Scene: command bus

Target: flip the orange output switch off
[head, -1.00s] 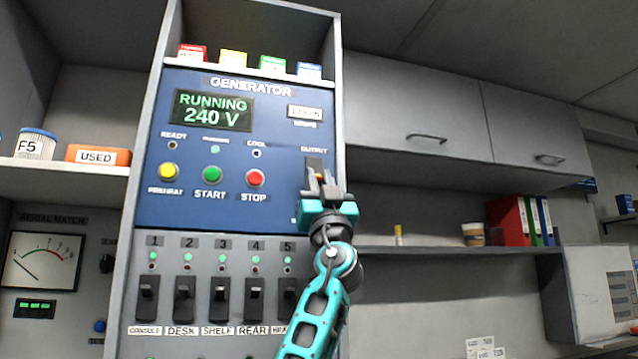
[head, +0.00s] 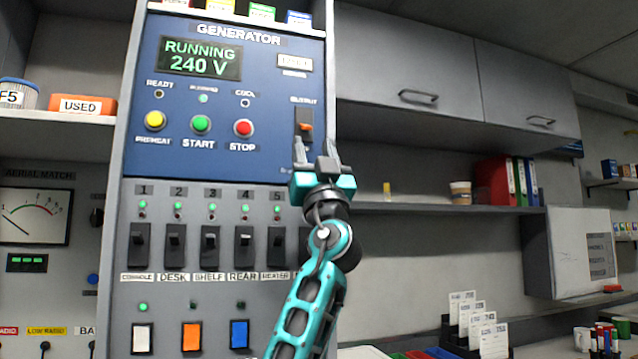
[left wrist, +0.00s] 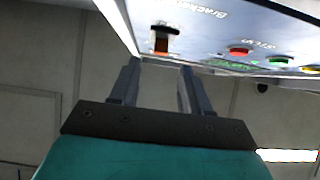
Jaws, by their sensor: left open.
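The orange output switch (head: 305,127) sits in a dark plate under the OUTPUT label, at the right of the blue generator panel (head: 180,100). Its orange part shows at the lower end of the plate. It also shows in the left wrist view as an orange tab (left wrist: 161,45) beyond the fingers. My left gripper (head: 316,152) is open and empty, just below the switch in the head view, with a gap visible between the fingertips and the switch. The display reads RUNNING 240 V. My right gripper is not in view.
Yellow, green and red buttons (head: 243,128) are left of the switch. Black breaker switches (head: 210,245) line the grey panel below. A shelf (head: 430,208) and a closed cupboard (head: 410,75) are to the right. Open air lies right of the cabinet edge.

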